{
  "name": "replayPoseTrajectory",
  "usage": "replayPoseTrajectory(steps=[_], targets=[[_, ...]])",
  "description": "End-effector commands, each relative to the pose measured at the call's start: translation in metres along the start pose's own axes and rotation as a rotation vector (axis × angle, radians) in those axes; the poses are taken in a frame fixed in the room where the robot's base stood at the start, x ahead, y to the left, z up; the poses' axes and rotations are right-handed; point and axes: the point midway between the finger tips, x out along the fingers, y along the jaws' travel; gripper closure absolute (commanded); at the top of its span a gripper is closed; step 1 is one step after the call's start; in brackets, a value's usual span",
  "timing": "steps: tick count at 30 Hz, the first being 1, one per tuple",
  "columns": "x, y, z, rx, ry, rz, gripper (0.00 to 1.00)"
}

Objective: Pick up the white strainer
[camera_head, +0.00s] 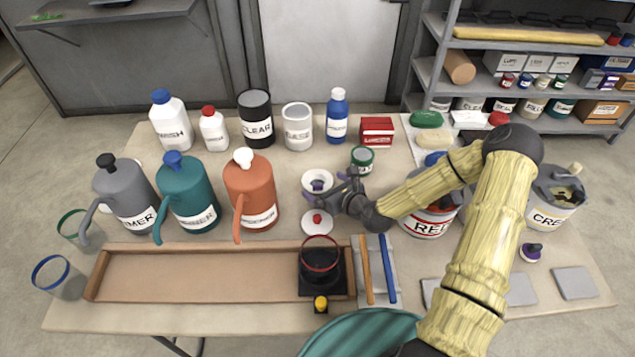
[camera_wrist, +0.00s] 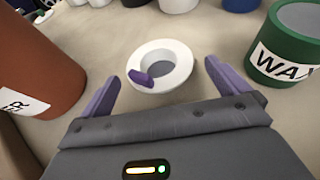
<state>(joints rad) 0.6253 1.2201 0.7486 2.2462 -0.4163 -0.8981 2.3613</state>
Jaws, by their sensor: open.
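The white strainer (camera_head: 309,180) appears to be the round white piece with a purple part, lying on the table between the orange jug and the small green can. In the wrist view the white strainer (camera_wrist: 178,50) is a wide ring with a grey centre and a purple tab at its near left side. My gripper (camera_head: 341,187) is just right of it in the head view. In the wrist view my gripper (camera_wrist: 161,72) has its purple fingers spread, with the ring just beyond and between the tips. The fingers look empty; contact cannot be told.
The orange jug (camera_head: 250,190) stands left and the green can (camera_head: 362,159) right, both close to my fingers in the wrist view. A white lid with a red knob (camera_head: 317,222) lies in front. Bottles, including a blue one (camera_head: 337,117), line the back. A wooden tray (camera_head: 200,277) lies at the front.

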Motion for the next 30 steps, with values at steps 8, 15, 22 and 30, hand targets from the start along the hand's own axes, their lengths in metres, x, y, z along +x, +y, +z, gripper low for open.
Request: replayPoseTrajectory(steps=[8,15,22,30], targets=[[0.036,0.002,0.003,-0.002,0.000,0.000,0.00],[0.039,0.001,0.003,0.000,0.001,0.000,0.00],[0.039,0.001,0.003,0.000,0.000,0.000,0.00],[0.039,0.001,0.003,0.000,0.000,0.000,0.29]])
